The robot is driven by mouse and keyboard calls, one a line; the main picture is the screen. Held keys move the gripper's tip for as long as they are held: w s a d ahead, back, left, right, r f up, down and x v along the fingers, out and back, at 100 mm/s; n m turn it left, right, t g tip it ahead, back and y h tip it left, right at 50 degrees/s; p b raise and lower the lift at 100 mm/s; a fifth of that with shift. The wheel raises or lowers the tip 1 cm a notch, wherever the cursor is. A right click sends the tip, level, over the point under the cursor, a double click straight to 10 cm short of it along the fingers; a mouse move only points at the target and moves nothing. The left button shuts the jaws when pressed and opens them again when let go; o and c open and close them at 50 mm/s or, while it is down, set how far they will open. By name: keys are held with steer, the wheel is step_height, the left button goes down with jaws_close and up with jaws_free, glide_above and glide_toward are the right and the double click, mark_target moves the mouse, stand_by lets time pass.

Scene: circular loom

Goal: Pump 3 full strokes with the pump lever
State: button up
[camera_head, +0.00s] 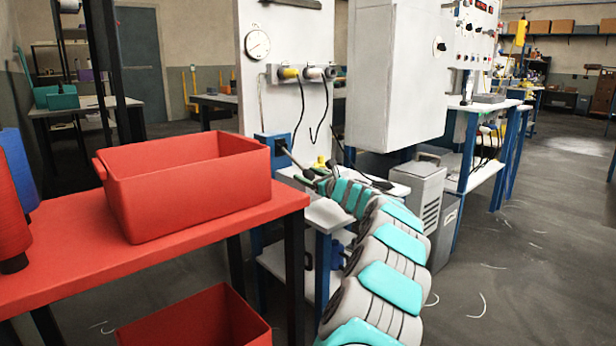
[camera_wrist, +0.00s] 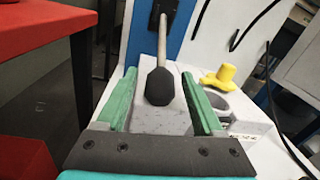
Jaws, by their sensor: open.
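The pump lever shows in the wrist view as a thin grey rod with a dark rounded grip (camera_wrist: 160,88). It comes out of a black slot on a blue upright and points toward the camera. In the head view the lever (camera_head: 294,157) slants down to the right from a blue box (camera_head: 272,147). My gripper (camera_wrist: 159,78) is open, with one green finger on each side of the grip in the picture. I see gaps between the grip and both fingers. How deep the grip sits between them is hard to tell. My gripper (camera_head: 318,178) is small and partly hidden in the head view.
A yellow knob (camera_wrist: 217,78) stands right of the fingers, near a grey ring. Dark cables hang nearby. A red bin (camera_head: 185,185) sits on a red table (camera_head: 70,262) at left. A white cabinet (camera_head: 392,75) and grey unit (camera_head: 424,195) stand to the right.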

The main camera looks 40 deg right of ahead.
steer(key=shift+c, duration=0.3)
jaws_close()
stand_by(1.0)
